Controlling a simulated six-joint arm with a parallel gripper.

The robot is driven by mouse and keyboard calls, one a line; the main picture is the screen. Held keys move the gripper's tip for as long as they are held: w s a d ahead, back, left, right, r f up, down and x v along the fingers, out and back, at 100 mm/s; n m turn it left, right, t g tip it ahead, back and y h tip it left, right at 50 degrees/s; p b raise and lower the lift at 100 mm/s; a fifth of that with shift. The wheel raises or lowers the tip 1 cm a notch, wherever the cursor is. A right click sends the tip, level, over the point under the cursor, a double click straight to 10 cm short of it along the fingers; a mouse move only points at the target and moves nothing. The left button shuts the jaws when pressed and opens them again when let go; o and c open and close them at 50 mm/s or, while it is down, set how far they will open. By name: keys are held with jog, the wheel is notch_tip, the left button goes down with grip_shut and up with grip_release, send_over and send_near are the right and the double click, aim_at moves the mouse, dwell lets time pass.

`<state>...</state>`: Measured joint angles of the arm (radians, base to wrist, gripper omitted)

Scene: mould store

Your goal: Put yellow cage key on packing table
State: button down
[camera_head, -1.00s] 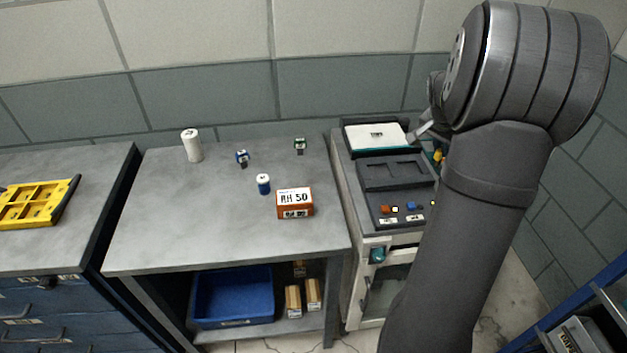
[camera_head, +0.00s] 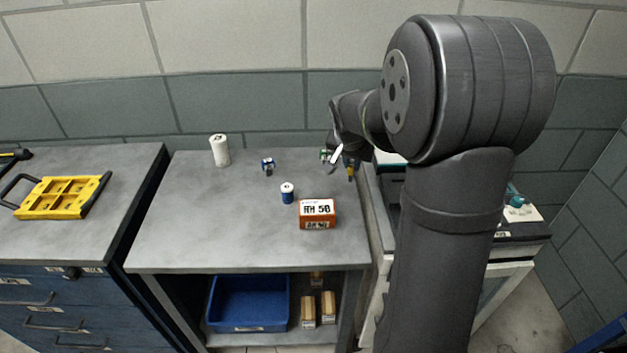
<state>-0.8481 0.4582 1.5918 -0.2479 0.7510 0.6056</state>
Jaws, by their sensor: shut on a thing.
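My gripper (camera_head: 345,165) is at the right back corner of the middle grey table (camera_head: 225,235), which I take to be the packing table. It is shut on a small yellow thing, the yellow cage key (camera_head: 351,174), whose yellow end hangs below the fingers. The key appears to be above the table's right edge; its exact height is hard to tell. My arm hides much of the cabinet to the right.
The front left and middle are clear.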

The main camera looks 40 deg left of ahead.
jog(key=shift+s+a+f, duration=0.3)
jog(key=shift+a+f, duration=0.7)
jog(key=shift+f, duration=0.3)
jog(key=shift+s+a+f, duration=0.35)
jog(key=shift+a+f, duration=0.6)
jog(key=shift+f, duration=0.3)
jog(key=shift+s+a+f, duration=0.3)
jog(key=shift+a+f, duration=0.7)
jog(key=shift+f, duration=0.3)
jog(key=shift+f, duration=0.15)
jog(key=c, duration=1.4)
grip_release()
jog(key=v, duration=1.2)
